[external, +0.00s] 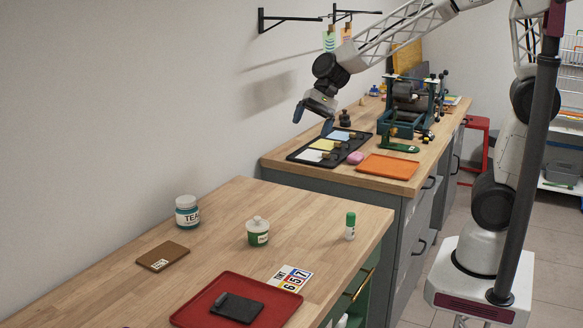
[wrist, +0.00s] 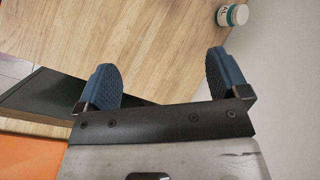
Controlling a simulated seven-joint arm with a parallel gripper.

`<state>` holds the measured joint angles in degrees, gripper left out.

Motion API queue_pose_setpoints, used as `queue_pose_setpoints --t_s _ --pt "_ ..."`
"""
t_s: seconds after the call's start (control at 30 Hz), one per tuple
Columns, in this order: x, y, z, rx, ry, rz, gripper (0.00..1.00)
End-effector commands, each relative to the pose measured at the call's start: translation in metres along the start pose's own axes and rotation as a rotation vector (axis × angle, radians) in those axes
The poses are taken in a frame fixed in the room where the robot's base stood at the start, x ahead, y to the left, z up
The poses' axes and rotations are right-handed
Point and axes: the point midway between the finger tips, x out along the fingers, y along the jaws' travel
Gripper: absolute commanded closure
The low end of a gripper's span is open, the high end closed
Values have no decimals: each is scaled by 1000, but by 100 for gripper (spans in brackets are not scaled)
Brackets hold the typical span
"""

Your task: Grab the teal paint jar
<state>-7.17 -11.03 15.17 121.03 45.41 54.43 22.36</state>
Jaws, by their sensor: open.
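The teal paint jar (external: 187,212) stands upright on the near wooden counter, close to the wall. It has a white lid and a white label with dark letters. In the wrist view the jar (wrist: 232,15) shows at the top right, beyond my fingertips and apart from them. My gripper (external: 313,115) is above the front end of the far, higher counter, near the wall. In the wrist view my gripper (wrist: 162,75) has its two blue fingers spread wide with nothing between them.
On the near counter (external: 150,285) are a green-labelled jar (external: 258,232), a green-capped tube (external: 350,226), a brown notebook (external: 162,256), a number card (external: 290,278) and a red tray (external: 190,316). The far counter holds a black tray (external: 305,155), an orange mat (external: 388,167) and a press (external: 405,112).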

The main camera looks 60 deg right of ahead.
Motion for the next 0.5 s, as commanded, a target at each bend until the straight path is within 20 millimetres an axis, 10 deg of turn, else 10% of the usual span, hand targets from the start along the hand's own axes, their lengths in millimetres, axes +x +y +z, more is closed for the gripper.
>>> queue_pose_setpoints --t_s 0.5 --pt "105 -107 -60 408 -200 -163 7"
